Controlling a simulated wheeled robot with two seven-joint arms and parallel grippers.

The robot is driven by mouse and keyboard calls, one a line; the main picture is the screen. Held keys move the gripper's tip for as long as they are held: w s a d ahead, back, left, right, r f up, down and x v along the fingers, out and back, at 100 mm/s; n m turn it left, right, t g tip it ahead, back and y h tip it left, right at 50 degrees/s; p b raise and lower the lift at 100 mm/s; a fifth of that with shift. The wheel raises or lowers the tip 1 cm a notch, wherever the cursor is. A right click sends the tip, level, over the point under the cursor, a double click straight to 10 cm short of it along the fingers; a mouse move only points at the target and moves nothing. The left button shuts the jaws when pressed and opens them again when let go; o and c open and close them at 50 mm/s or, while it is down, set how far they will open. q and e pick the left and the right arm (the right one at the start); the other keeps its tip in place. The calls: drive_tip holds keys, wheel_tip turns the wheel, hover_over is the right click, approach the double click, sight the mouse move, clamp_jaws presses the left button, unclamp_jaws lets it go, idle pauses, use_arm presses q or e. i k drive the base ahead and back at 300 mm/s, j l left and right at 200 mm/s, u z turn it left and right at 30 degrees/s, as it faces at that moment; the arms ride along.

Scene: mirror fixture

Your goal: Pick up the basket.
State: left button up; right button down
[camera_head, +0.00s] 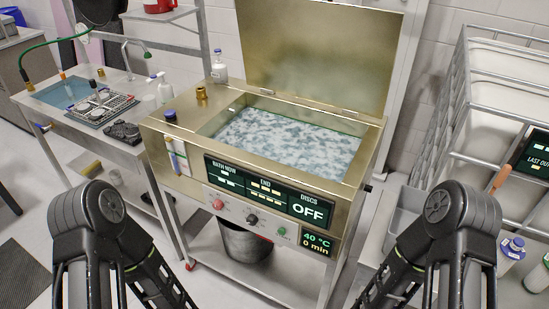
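A small wire basket (106,108) sits on the steel counter at the left, beside the sink basin. It seems to hold several pale round pieces, too small to make out clearly. A dark upright part rises from its middle, perhaps a handle. My two dark arms show at the lower left and lower right and run down out of the picture. Both grippers are below the frame edge, so their fingers are hidden. No visible part of my arms touches the basket.
A brass-coloured tank (285,134) with a raised lid (318,50) stands in the centre; bluish-white liquid fills it. Its panel reads OFF, 40 °C, 0 min. A dark object (123,132) and a white bottle (165,90) stand near the basket. A metal-framed cart (470,100) is at right.

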sight(92, 81)
drive_tip(key=i+j, duration=0.2)
drive_tip(key=i+j+z, duration=0.15)
drive_tip(key=j, duration=0.25)
drive_tip(key=i+j, duration=0.2)
drive_tip(key=i+j+z, duration=0.2)
drive_tip(key=j, duration=0.45)
drive_tip(key=j+z, duration=0.2)
drive_tip(key=j, duration=0.45)
drive_tip(key=j+z, duration=0.2)
drive_tip(key=j, duration=0.5)
drive_tip(key=j+z, duration=0.2)
drive_tip(key=j, duration=0.45)
drive_tip(key=k+j+z, duration=0.2)
drive_tip(key=j, duration=0.45)
drive_tip(key=j+z, duration=0.2)
drive_tip(key=j, duration=0.5)
drive_tip(key=k+j, duration=0.1)
drive_tip(key=j, duration=0.25)
drive_tip(key=k+j+z, duration=0.1)
drive_tip(key=j, duration=0.25)
drive_tip(key=k+j, duration=0.15)
drive_tip(key=j, duration=0.15)
drive_tip(key=k+j+z, duration=0.1)
drive_tip(key=j, duration=0.25)
